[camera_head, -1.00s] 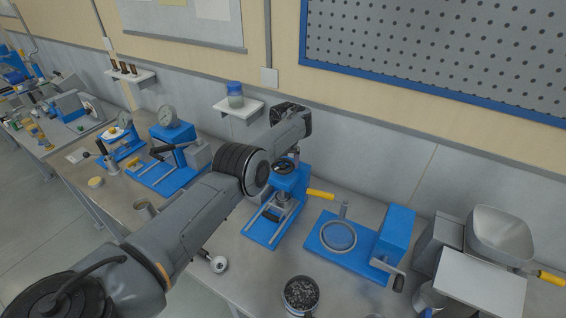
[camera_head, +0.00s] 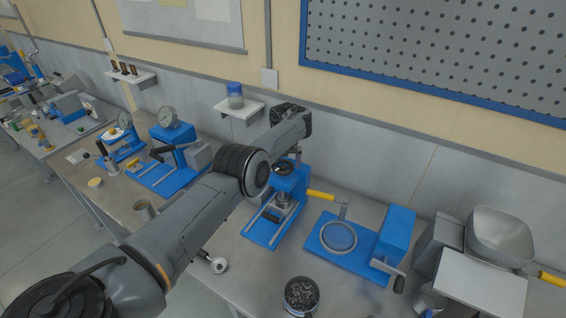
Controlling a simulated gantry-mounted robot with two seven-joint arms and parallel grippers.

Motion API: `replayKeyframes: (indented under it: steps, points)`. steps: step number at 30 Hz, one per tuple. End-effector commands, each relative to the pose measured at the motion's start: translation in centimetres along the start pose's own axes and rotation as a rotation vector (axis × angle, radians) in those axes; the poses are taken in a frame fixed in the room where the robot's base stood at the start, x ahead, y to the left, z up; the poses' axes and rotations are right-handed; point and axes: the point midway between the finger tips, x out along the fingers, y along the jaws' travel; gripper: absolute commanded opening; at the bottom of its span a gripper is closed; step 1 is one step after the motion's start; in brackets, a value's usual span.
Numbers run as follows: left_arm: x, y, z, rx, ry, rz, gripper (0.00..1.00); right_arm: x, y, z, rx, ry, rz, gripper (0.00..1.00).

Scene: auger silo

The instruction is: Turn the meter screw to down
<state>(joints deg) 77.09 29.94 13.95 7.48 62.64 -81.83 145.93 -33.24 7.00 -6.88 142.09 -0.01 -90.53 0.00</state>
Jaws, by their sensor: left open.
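I cannot tell for sure which part is the meter screw. A blue press-like stand (camera_head: 264,228) is at the middle of the bench, with a dark round knob (camera_head: 284,168) on its top. My left arm reaches in from the lower left and bends down behind this stand's top. My left gripper (camera_head: 296,156) is small in view, open, close above and beside the knob. My arm hides part of the stand, and contact with the knob cannot be made out. My right gripper is not in view.
Right of the stand is a blue device (camera_head: 396,236) with a crank and round plate. A dark-filled jar (camera_head: 301,295) stands in front. A metal hopper (camera_head: 498,236) is at the right. A shelf holds a jar (camera_head: 235,96) behind my arm. More blue devices stand left.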

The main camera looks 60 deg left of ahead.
Motion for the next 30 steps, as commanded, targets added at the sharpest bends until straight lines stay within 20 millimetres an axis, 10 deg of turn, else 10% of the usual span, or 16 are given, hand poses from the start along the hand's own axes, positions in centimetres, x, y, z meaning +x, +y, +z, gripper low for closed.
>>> replayKeyframes:
  steps: [19, 30]
  points:
    - [-9.0, 0.1, 0.0, -0.001, -0.002, 0.000, 1.00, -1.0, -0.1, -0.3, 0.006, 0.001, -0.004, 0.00]
    - [-10.8, 0.0, 0.0, -0.002, 0.000, -0.001, 1.00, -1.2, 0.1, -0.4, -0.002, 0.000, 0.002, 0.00]
